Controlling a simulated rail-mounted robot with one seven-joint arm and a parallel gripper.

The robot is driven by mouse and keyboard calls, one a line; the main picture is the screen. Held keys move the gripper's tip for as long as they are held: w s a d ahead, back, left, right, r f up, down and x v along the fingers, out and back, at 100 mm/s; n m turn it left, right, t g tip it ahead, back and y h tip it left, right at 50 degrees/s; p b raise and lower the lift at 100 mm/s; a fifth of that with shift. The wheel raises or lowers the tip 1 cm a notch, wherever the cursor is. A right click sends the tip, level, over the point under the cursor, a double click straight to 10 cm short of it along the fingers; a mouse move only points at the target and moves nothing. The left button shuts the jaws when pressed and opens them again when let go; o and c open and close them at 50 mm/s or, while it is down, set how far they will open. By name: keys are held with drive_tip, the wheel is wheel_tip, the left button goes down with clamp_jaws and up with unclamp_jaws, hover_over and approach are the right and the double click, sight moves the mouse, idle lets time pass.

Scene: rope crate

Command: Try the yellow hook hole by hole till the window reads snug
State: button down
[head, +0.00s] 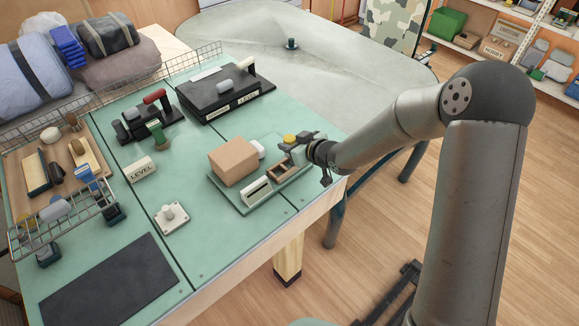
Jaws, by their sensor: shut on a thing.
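A small yellow piece (290,139), which looks like the yellow hook's top, shows right at the tip of my gripper (293,146). My gripper is shut on it over the right end of a green board (246,207). The hook's lower end and any hole under it are hidden or too small to see. A brown box (233,161) sits on the board, left of the gripper. A pale framed window (257,192) lies at the board's front; its reading is too small to make out. A brown wooden piece (283,171) with openings is between window and gripper.
A white block with a knob (172,217), a LEVEL block (142,170) and a dark mat (110,281) lie to the left. A black case (226,95) and a red-handled tool (155,97) stand behind.

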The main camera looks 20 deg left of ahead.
drive_tip(key=shift+f+b, duration=1.35)
drive_tip(key=shift+f, duration=0.2)
drive_tip(key=shift+f+b, duration=1.15)
drive_tip(key=shift+f, duration=0.1)
idle(0.6)
drive_tip(key=c, duration=0.9)
unclamp_jaws()
drive_tip(key=shift+c, duration=0.2)
drive_tip(key=v, duration=1.7)
drive_tip(key=shift+s+d+p, duration=0.15)
drive_tip(key=shift+d+p, duration=0.05)
drive_tip(key=shift+p, duration=0.2)
